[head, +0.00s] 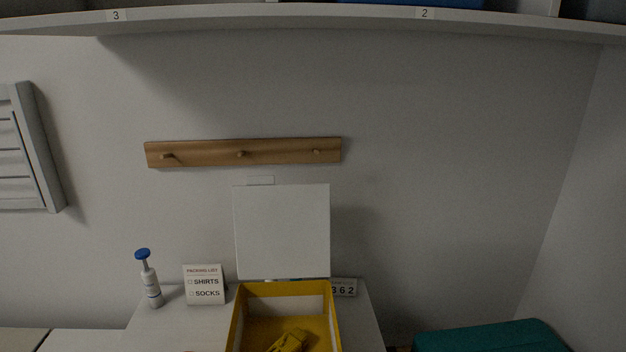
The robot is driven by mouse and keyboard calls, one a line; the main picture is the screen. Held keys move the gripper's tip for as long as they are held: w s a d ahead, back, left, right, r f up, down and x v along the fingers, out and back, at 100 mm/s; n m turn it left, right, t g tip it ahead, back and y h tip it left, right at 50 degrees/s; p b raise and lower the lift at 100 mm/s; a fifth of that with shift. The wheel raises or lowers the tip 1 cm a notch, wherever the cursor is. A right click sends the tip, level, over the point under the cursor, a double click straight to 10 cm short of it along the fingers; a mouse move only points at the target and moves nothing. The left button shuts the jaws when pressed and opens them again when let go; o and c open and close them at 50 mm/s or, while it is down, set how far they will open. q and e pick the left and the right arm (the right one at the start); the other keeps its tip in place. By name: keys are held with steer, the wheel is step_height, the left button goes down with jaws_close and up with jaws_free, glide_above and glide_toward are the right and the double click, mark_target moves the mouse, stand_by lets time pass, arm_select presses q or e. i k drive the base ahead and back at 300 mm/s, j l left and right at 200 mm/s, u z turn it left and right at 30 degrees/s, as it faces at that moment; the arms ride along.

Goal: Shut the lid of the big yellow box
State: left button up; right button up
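The big yellow box (235,318) stands on a white surface at the bottom centre of the head view. A yellow object (289,342) lies inside the box. The front of the box is cut off by the picture's lower edge. Neither of my grippers is in view.
A pump bottle (152,288) with a blue top and a packing list sign (204,285) stand left of the box. A number block (344,288) stands behind right. A peg rail (243,152) is on the wall. A shelf (270,17) runs overhead. A teal item (490,338) is lower right.

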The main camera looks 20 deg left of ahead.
mark_target(282, 232)
steer(key=j+u, duration=0.5)
steer(key=j, duration=1.35)
steer(key=i, duration=0.05)
